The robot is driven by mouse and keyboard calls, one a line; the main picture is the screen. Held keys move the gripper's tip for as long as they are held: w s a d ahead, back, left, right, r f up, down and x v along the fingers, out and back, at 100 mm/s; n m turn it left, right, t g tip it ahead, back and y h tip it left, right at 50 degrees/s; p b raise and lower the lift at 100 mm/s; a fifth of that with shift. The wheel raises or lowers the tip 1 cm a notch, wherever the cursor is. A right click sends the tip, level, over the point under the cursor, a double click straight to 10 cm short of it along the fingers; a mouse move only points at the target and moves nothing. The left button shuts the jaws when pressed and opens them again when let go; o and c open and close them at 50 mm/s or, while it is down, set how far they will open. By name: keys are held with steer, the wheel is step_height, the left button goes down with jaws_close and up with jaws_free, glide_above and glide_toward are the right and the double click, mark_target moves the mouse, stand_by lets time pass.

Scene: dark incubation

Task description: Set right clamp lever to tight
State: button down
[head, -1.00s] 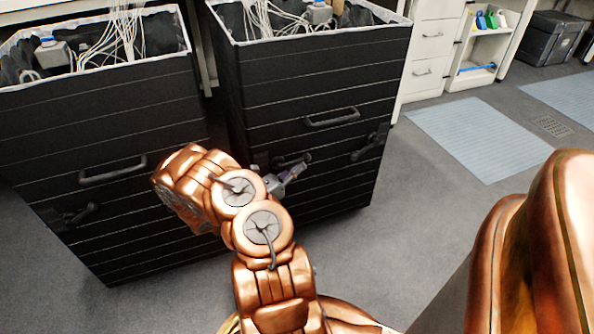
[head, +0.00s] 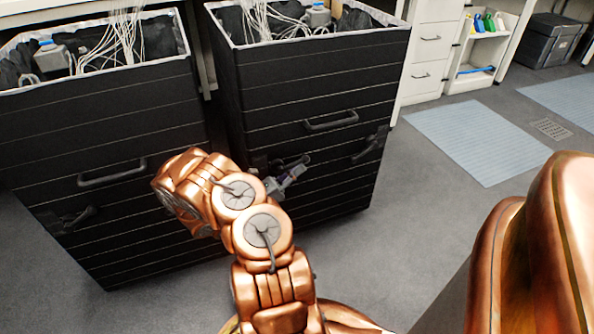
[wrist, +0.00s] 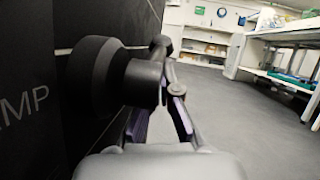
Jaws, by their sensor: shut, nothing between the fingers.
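My gripper (head: 290,176) is shut and empty, close to the front of the right black bin (head: 262,100). A dark clamp lever (head: 298,162) shows just behind the fingers, low on that bin's front. Another dark clamp (head: 371,146) is at the bin's right edge, away from my gripper. In the wrist view, a thick black round pivot (wrist: 95,75) stands out from the panel, just left of my fingers (wrist: 172,85). Part of the left finger is hidden behind it. I cannot tell whether the fingers touch the lever.
The left black bin (head: 95,125) stands beside it, with a bar handle (head: 112,174) and a clamp (head: 73,219). The right bin has a bar handle (head: 331,121) above the lever. White drawers (head: 432,45) stand behind. Floor to the right is clear, with a grey-blue mat (head: 480,140).

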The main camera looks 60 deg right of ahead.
stand_by(0.8)
steer(key=a+f, duration=0.2)
steer(key=f, duration=0.4)
steer(key=w+a+f, duration=0.1)
steer(key=a+f, duration=0.1)
steer(key=f, duration=0.4)
steer(key=shift+w+a, duration=0.3)
steer(key=shift+a, duration=0.1)
steer(key=shift+s, duration=0.1)
stand_by(0.6)
